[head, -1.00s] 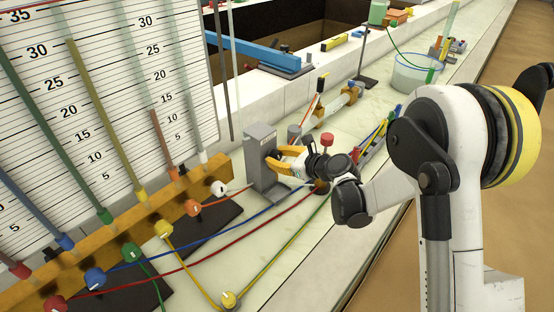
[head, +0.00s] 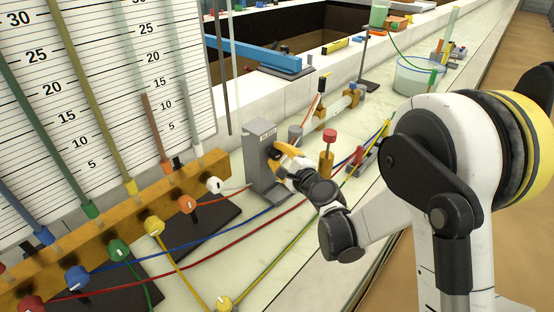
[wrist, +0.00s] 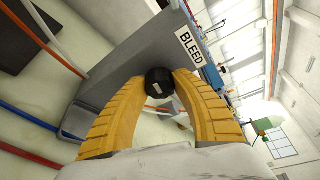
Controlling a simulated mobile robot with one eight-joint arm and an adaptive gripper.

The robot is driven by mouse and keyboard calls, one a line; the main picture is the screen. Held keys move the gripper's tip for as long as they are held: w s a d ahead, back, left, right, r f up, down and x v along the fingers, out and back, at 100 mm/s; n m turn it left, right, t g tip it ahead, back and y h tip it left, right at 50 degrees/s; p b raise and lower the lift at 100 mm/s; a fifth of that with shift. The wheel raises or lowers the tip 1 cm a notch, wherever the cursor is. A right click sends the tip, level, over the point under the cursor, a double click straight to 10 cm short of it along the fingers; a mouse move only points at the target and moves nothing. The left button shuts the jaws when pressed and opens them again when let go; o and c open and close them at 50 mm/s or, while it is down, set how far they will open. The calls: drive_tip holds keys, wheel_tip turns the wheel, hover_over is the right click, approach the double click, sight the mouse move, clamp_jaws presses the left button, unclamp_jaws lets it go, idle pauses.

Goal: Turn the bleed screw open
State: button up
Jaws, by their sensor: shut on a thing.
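The bleed screw (wrist: 158,78) is a round black knob with a small pale mark, on the face of a grey upright block (head: 257,140). The block carries a white BLEED label (wrist: 190,46) beside the knob in the wrist view. My gripper (wrist: 160,82) has its yellow ribbed fingers closed around the knob, one on each side. In the head view my gripper (head: 281,153) reaches the block's right face, tilted, and its fingers mostly hide the knob.
A brass post with a red cap (head: 328,150) stands close to the right of my gripper. Colored tubes (head: 210,250) run across the bench in front of the block. A yellow manifold with colored knobs (head: 135,225) and a scale board (head: 100,80) stand at left.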

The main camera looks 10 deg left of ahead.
drive_tip(key=n, duration=0.2)
drive_tip(key=n+t, duration=0.1)
drive_tip(key=shift+n+t+y+b, duration=0.3)
drive_tip(key=shift+n, duration=0.1)
drive_tip(key=n+t+y, duration=0.1)
drive_tip(key=n, duration=0.3)
idle(0.3)
drive_tip(key=o, duration=1.2)
drive_tip(key=shift+w, duration=0.1)
